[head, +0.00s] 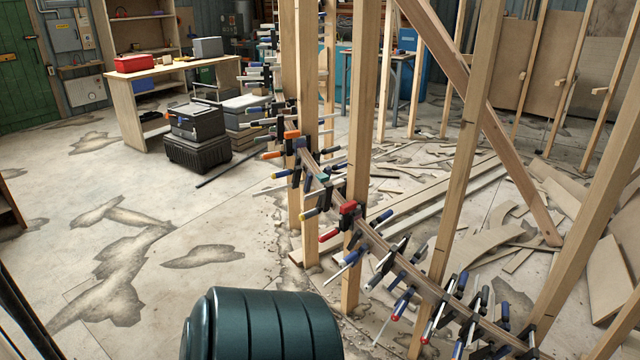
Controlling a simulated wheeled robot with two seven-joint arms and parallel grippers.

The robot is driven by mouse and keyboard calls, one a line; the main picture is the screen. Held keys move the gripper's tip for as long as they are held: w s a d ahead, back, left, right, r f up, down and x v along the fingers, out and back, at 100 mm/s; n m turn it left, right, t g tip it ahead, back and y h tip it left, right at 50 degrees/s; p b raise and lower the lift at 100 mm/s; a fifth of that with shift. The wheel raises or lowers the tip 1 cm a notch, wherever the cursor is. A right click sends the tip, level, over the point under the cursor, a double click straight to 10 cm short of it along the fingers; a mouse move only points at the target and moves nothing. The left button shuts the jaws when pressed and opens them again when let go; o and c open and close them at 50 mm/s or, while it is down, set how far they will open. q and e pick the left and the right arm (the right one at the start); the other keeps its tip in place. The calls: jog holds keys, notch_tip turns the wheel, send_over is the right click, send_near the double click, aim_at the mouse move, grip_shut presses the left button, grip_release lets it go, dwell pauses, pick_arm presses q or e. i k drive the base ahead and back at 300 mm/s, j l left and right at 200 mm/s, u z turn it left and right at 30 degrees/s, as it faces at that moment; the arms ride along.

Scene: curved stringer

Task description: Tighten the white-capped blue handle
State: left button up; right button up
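A curved wooden stringer (408,268) runs from the middle of the head view down to the lower right, held by a row of clamps along the wooden posts. Several clamps have blue handles, among them one on the near stretch (399,303) and one further up (385,216). They are small, and I cannot tell for certain which one has a white cap. Other handles are red, orange, yellow or black. Neither of my grippers is in view, and no gripper touches a clamp here.
Upright posts (361,120) and a diagonal brace (480,110) stand around the stringer. Wood offcuts (490,250) litter the floor on the right. A workbench (125,100) and black toolboxes (197,155) stand at the back left. The left floor is open.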

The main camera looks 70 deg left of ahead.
aim_at(349, 259)
jog(key=u, duration=2.25)
